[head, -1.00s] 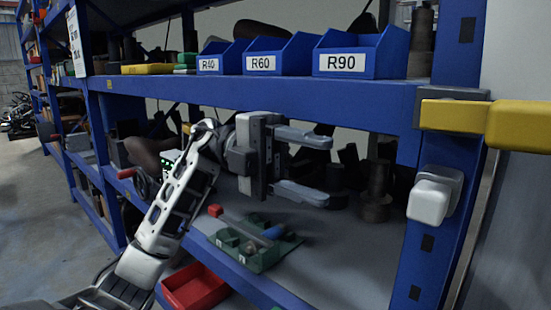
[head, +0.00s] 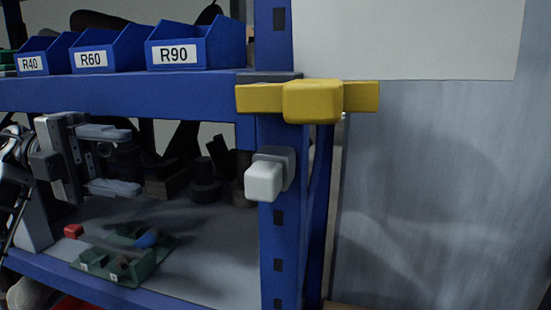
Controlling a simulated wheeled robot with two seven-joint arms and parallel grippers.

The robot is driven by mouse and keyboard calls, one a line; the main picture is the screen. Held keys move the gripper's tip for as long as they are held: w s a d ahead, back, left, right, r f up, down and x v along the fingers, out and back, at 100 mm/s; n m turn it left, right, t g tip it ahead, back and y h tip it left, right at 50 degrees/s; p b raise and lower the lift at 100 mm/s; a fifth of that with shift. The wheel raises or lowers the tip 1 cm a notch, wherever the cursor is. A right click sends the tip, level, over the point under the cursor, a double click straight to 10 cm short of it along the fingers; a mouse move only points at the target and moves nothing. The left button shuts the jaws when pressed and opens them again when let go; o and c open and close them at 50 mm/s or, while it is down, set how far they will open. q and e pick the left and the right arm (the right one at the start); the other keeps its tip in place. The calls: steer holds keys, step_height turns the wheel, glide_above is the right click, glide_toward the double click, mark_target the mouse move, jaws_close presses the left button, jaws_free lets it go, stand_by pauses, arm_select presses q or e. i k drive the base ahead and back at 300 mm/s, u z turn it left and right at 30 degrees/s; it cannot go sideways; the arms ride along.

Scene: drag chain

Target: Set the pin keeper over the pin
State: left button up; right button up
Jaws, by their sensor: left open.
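I cannot tell for certain which parts are the pin and the pin keeper. My right gripper is not in view.
Blue bins marked R40, R60 and R90 (head: 198,43) stand on the upper shelf. A green tray (head: 118,272) and a red-ended tool (head: 74,231) lie on the lower shelf. Dark round parts (head: 205,190) stand behind. A grey wall panel (head: 440,180) fills the right.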

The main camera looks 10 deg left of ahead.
mark_target(312, 101)
steer(key=k, duration=1)
